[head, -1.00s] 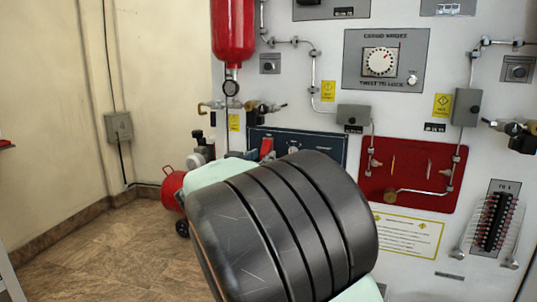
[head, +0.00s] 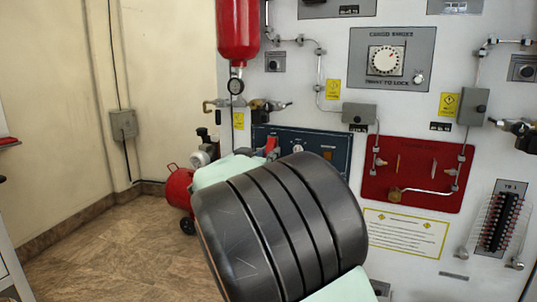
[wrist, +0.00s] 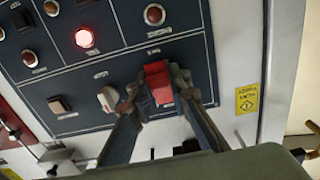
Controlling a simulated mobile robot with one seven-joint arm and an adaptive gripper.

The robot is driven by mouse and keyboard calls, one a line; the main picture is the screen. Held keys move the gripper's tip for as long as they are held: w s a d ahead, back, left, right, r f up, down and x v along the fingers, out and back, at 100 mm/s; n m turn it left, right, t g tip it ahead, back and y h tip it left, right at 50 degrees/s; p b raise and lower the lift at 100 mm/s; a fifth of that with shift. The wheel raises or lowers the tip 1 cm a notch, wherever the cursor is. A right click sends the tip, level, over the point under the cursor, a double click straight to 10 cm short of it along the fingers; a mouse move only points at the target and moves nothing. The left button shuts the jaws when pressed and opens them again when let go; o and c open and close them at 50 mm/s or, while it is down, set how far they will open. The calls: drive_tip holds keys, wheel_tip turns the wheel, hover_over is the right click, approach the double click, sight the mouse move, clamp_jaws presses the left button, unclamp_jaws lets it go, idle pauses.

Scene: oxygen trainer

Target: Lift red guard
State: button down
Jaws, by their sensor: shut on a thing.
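The red guard (wrist: 158,82) is on the dark blue panel (wrist: 100,73) in the wrist view, near the panel's lower right. My gripper (wrist: 155,92) has one finger on each side of it and is shut on it.
A white knob (wrist: 108,98) sits just left of the guard. A lit red lamp (wrist: 84,38) is higher on the panel. A red cylinder (head: 238,32) hangs on the wall, and a red compressor (head: 180,188) stands on the floor. A red panel (head: 415,175) is at right.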

sight(269, 149)
drive_tip(key=shift+r, duration=0.1)
drive_tip(key=g+p, duration=0.1)
drive_tip(key=r+g+p, duration=0.1)
drive_tip(key=p, duration=0.1)
drive_tip(key=shift+s+a+y, duration=0.1)
drive_tip(key=shift+s+y, duration=0.2)
drive_tip(key=shift+y, duration=0.1)
drive_tip(key=shift+s+r+g+p, duration=0.2)
drive_tip(key=shift+r+g+p, duration=0.15)
drive_tip(key=shift+g+p, duration=0.6)
drive_tip(key=g+p, duration=0.1)
drive_tip(key=p, duration=0.1)
drive_tip(key=y+p, duration=0.1)
drive_tip(key=p, duration=0.2)
drive_tip(key=shift+s+a+r+g, duration=0.15)
drive_tip(key=shift+s+r+g, duration=0.05)
drive_tip(key=shift+r+g, duration=0.2)
drive_tip(key=g+p, duration=0.1)
drive_tip(key=p, duration=0.2)
drive_tip(key=shift+s+y+p, duration=0.15)
drive_tip(key=shift+y+p, duration=0.15)
drive_tip(key=shift+y, duration=0.1)
drive_tip(key=shift+a+g+p, duration=0.1)
drive_tip(key=shift+g+p, duration=0.15)
drive_tip(key=shift+p, duration=0.1)
drive_tip(key=c, duration=1.9)
unclamp_jaws()
drive_tip(key=shift+c, duration=0.2)
